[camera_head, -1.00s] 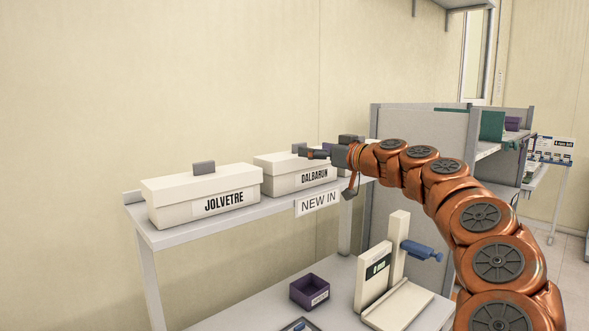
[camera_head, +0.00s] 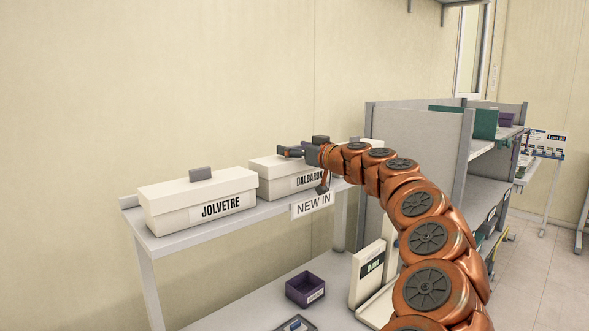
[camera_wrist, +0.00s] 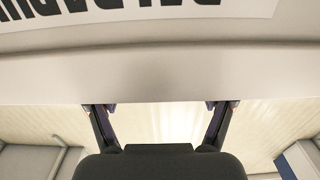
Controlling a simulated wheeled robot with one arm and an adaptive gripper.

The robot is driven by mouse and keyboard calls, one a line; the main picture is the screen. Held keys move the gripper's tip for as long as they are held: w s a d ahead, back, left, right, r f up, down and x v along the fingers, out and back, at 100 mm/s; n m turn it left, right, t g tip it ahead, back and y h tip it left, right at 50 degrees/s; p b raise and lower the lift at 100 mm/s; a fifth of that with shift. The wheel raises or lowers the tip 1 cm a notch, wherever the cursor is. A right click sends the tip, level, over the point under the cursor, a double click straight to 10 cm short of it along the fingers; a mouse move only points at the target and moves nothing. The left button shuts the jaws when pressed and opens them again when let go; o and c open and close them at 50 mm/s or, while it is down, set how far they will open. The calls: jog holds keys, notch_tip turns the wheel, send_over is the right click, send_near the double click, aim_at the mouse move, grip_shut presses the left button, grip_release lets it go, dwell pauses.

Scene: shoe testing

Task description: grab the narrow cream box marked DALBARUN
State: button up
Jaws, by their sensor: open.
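The cream DALBARUN box (camera_head: 272,180) sits on the upper shelf, right of the JOLVETRE box. Its lid and part of its front label show in the head view; my gripper and wrist cover its right end. In the wrist view, the box (camera_wrist: 160,65) fills the top, its label upside down and cut off. My gripper (camera_head: 288,152) is over the box's lid in the head view. In the wrist view, my gripper (camera_wrist: 160,108) has its two fingers spread wide with nothing between them. I cannot tell whether it touches the lid or its handle.
The cream JOLVETRE box (camera_head: 200,203) with a grey handle stands to the left on the same shelf (camera_head: 205,238). A NEW IN sign (camera_head: 313,204) hangs on the shelf edge. Below are a purple bin (camera_head: 305,290) and a cream measuring device (camera_head: 366,274). A grey partition (camera_head: 415,140) stands to the right.

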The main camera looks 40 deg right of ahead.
grip_shut()
dwell(0.7)
